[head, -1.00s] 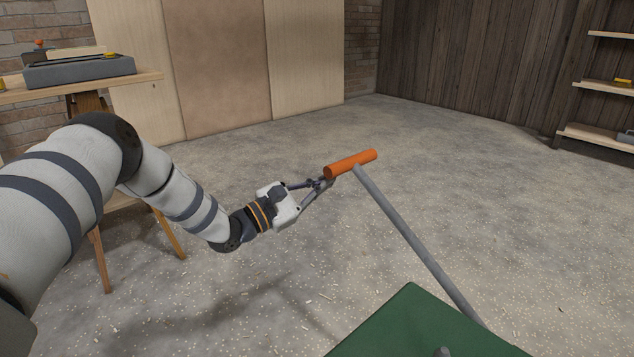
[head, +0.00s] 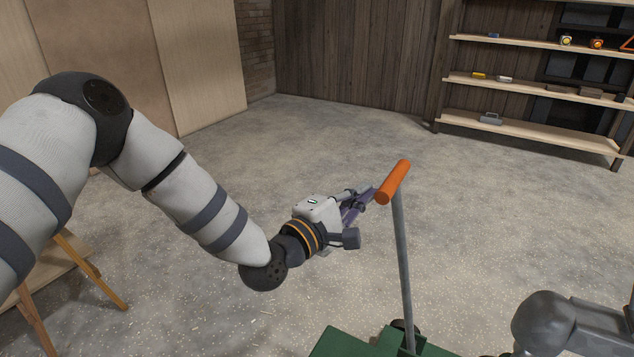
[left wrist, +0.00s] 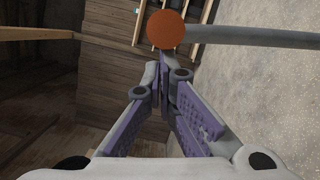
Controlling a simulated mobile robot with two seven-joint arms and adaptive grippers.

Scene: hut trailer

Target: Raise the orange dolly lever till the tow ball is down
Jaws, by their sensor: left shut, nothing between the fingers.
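The dolly lever is a grey rod (head: 403,265) with an orange crossbar grip (head: 394,182). It rises from the green dolly (head: 340,343) at the bottom of the head view and looks close to upright there. My left gripper (head: 368,197) is shut and empty, its fingertips at the left end of the orange grip. In the left wrist view the round orange end (left wrist: 166,30) shows just beyond the shut fingertips (left wrist: 166,82); I cannot tell whether they touch. I cannot make out the tow ball. My right gripper is not in view.
A grey rounded fitting (head: 545,322), perhaps a trailer coupling, stands at the bottom right, right of the lever. Wooden shelves (head: 540,92) line the back right wall. A wooden trestle (head: 55,275) is at the left. The floor beyond the lever is clear.

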